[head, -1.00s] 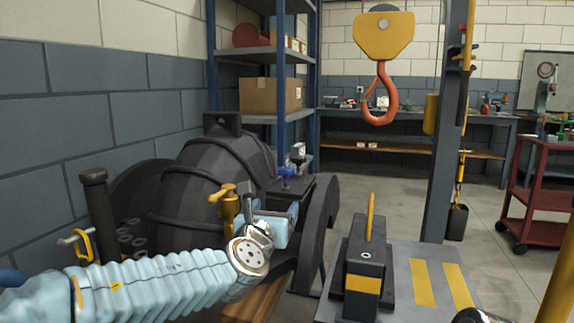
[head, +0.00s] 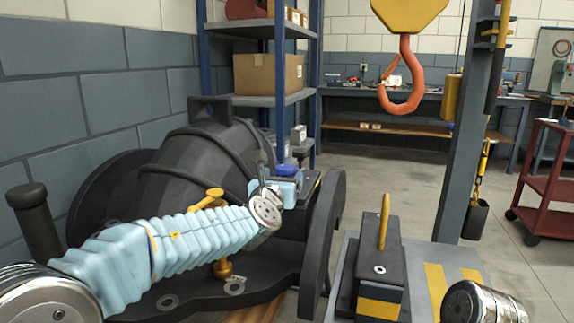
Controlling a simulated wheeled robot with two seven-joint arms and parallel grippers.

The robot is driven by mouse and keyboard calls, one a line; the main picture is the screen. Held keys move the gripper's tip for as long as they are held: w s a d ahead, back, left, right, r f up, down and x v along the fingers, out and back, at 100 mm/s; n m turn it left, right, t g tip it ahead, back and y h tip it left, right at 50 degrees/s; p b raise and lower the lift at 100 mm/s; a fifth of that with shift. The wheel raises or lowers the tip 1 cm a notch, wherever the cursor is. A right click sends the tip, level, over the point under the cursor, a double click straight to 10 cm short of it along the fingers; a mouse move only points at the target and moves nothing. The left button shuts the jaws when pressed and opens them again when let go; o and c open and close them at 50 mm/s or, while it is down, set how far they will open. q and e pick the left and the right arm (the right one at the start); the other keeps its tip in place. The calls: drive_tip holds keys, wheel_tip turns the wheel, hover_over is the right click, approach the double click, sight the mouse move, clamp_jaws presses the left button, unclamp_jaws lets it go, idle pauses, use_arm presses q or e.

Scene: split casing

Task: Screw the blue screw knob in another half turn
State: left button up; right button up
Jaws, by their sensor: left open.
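The blue screw knob (head: 284,170) sits on the dark casing (head: 195,160), on the small block at its right end. Its lower part is hidden behind my gripper. My left gripper (head: 279,172) is open and right at the knob. Its pale blue arm comes in from the lower left. I cannot tell whether the fingers touch the knob or stand on both sides of it. My right gripper is not in view.
A black block with a yellow handle (head: 383,240) stands to the right. An orange crane hook (head: 402,88) hangs at upper right. A shelf (head: 270,30) stands behind; open floor lies beyond.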

sight(287, 168)
use_arm(q)
drive_tip(key=p+x, duration=0.1)
drive_tip(key=x, duration=0.5)
drive_tip(key=shift+w, duration=0.1)
drive_tip(key=c, duration=1)
drive_tip(key=m+h+b, duration=0.1)
drive_tip(key=b, duration=0.2)
drive_tip(key=m+g+h+b, duration=0.1)
drive_tip(key=h+b, duration=0.1)
drive_tip(key=b, duration=0.1)
drive_tip(key=f+m+h+b, duration=0.1)
drive_tip(key=b, duration=0.2)
drive_tip(key=shift+d+g+h, duration=0.2)
drive_tip(key=shift+g+h, duration=0.1)
drive_tip(key=shift+g, duration=0.1)
drive_tip(key=shift+d+m+g+h+b, duration=0.1)
drive_tip(key=shift+m+g+h+b, duration=0.25)
drive_tip(key=shift+h+b, duration=0.25)
drive_tip(key=shift+d+r+m+g+h, duration=0.1)
drive_tip(key=shift+r+m+g+h, duration=0.15)
drive_tip(key=shift+m+h, duration=0.25)
